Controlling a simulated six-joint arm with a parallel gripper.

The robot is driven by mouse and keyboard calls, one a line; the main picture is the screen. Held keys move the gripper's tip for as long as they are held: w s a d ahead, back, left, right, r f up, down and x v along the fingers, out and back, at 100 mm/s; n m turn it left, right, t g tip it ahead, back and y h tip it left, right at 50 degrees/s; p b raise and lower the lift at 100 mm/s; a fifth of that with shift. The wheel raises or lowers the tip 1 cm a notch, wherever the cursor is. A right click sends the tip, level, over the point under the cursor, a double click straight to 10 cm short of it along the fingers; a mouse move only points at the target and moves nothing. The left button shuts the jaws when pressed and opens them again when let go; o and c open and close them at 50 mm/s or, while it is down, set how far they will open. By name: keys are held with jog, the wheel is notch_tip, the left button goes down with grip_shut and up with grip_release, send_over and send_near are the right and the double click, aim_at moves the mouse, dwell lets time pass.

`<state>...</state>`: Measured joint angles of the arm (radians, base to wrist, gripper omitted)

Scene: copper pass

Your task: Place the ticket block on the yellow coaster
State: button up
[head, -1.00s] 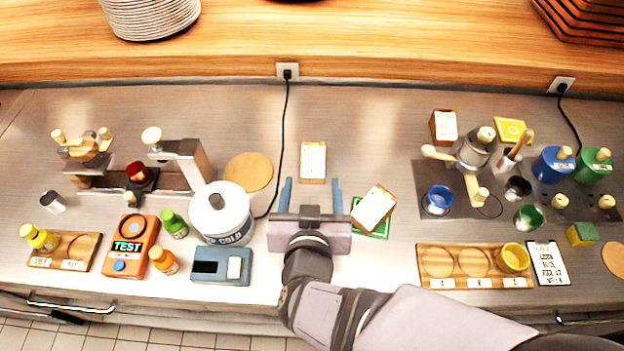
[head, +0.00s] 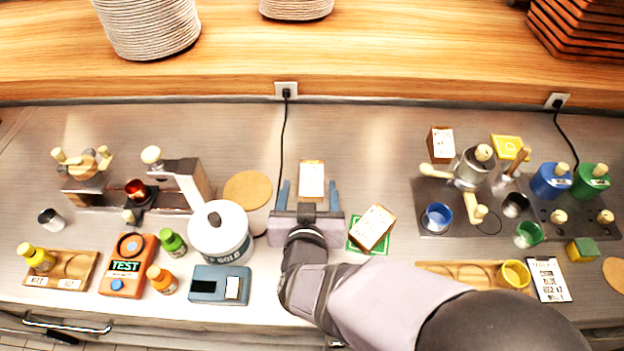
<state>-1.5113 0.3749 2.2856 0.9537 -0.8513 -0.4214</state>
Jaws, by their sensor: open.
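Three wooden blocks with white printed ticket faces are in view. One ticket block (head: 312,181) stands in the middle of the counter. A second ticket block (head: 372,228) sits turned at an angle on a green coaster (head: 353,247). A third ticket block (head: 441,144) stands at the back right.
A white canister (head: 219,232) and a round cork mat (head: 247,189) are left of my gripper. Blue and green canisters (head: 551,181) are at right. The counter behind the middle block is clear.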

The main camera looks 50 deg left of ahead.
aim_at(312, 179)
jog(key=shift+d+f+p+x, duration=0.1)
jog(key=shift+p+x, duration=0.2)
jog(key=shift+x, duration=1.5)
jog(key=shift+d+f+p+x, duration=0.15)
jog(key=shift+p+x, duration=0.15)
jog(key=shift+x, duration=1.45)
jog(key=shift+w, duration=0.1)
jog(key=c, duration=1.3)
jog(key=shift+r, duration=0.15)
notch_tip(312, 179, up, 10)
jog(key=shift+f+p, duration=0.1)
jog(key=shift+p, duration=0.25)
notch_tip(312, 179, up, 3)
jog(key=p, duration=0.2)
jog(key=shift+f+p, duration=0.1)
jog(key=shift+p, duration=0.25)
